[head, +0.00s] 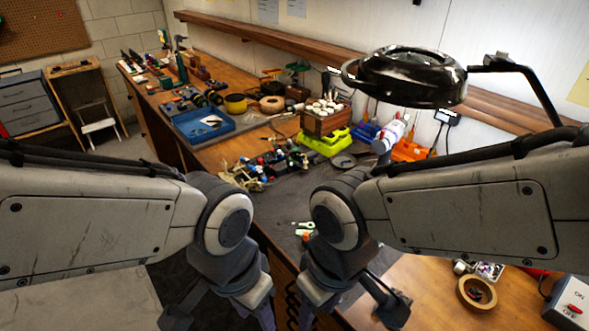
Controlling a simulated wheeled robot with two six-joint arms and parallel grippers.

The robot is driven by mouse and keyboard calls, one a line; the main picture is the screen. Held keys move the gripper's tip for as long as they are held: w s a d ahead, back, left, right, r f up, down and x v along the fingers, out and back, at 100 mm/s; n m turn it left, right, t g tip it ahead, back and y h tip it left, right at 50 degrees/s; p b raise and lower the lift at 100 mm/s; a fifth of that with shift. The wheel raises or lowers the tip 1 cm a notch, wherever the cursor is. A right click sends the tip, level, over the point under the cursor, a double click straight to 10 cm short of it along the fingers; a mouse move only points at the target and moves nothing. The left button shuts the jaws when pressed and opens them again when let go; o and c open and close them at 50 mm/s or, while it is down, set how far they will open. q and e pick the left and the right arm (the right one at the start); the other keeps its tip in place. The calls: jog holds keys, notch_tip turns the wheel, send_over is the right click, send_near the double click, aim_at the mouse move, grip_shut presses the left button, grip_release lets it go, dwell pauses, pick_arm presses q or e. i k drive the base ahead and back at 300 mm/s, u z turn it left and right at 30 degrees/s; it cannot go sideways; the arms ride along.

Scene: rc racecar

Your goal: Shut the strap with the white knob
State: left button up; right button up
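A small dark racecar-like assembly (268,165) with tan, red and blue parts sits on the dark mat in the middle of the workbench. It is too small for me to make out a strap or a white knob on it. My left gripper (218,312) is at the bottom edge, in front of the bench, with its fingers spread. My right gripper (350,308) is at the bottom, near the bench's front edge, also with fingers spread. Both grippers look empty and are well apart from the assembly. Their fingertips are partly cut off by the frame.
A magnifier lamp (412,78) hangs over the bench's right side. A blue tray (204,124), a wooden box (325,122) on a yellow-green holder and an orange holder (408,151) stand behind. A tape roll (476,292) and a switch box (570,300) lie at front right.

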aim_at(289, 164)
jog(key=k, duration=0.25)
jog(key=u, duration=0.95)
jog(key=i, duration=4.35)
jog(key=z, duration=3.95)
